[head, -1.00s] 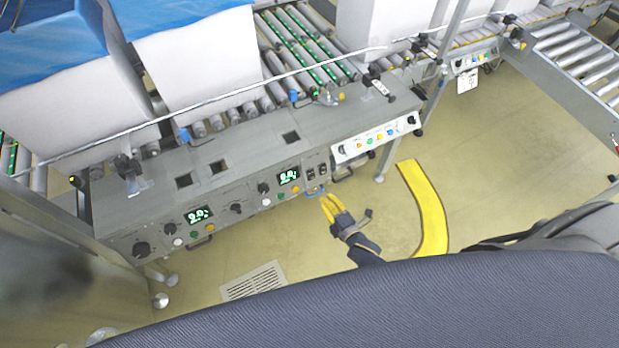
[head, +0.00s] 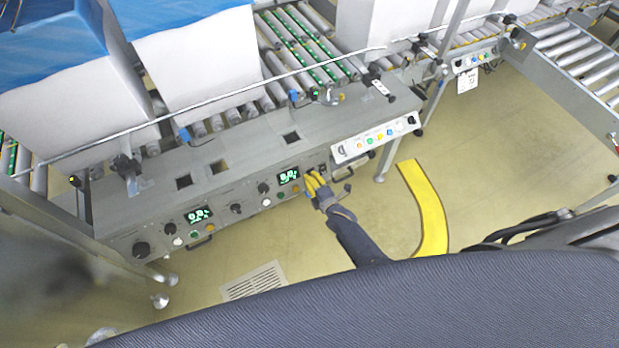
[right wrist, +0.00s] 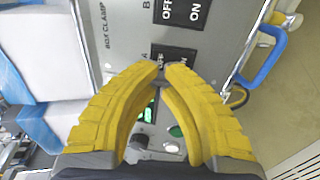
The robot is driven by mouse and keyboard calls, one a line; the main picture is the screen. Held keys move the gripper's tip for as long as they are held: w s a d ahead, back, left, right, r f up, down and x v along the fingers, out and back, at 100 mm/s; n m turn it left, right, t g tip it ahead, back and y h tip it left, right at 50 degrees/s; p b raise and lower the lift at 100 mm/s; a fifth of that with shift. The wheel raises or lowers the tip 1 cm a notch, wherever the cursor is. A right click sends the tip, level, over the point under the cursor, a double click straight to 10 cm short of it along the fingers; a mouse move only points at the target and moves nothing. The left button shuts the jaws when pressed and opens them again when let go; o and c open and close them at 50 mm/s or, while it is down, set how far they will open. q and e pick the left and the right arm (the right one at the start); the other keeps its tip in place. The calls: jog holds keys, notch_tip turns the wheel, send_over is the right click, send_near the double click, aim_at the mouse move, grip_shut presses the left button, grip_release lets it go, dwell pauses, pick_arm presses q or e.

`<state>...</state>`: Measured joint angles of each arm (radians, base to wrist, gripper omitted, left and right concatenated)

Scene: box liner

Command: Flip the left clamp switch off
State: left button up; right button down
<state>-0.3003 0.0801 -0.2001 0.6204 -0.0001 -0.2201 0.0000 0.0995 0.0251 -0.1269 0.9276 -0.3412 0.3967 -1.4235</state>
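The box clamp switches sit at the right end of the grey control panel (head: 235,187). In the right wrist view one black OFF/ON switch (right wrist: 181,13), marked B, shows at the top. A second switch (right wrist: 170,50), marked A, lies just past my fingertips and is mostly hidden by them. My right gripper (head: 311,180) has yellow fingers reaching up to the panel at the left switch; in the wrist view its fingertips (right wrist: 164,70) nearly meet, with a narrow gap and nothing held. Contact cannot be told. My left gripper is not in view.
A blue handle (right wrist: 266,60) stands beside the switches. A white button box (head: 375,138) is to their right on the panel's front. Green-lit displays (head: 288,177) and knobs are to the left. Open floor lies in front, with a yellow strip (head: 428,215).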

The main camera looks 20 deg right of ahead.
jog(key=shift+w, duration=0.3)
jog(key=shift+w+a, duration=0.15)
jog(key=shift+w, duration=0.35)
jog(key=shift+r, duration=0.1)
jog(key=shift+w+r, duration=0.2)
jog(key=shift+w, duration=0.1)
dwell(0.8)
jog(key=shift+s+r, duration=0.15)
jog(key=shift+s, duration=0.4)
jog(key=r+v, duration=0.2)
jog(key=v, duration=1.1)
jog(key=shift+w, duration=0.25)
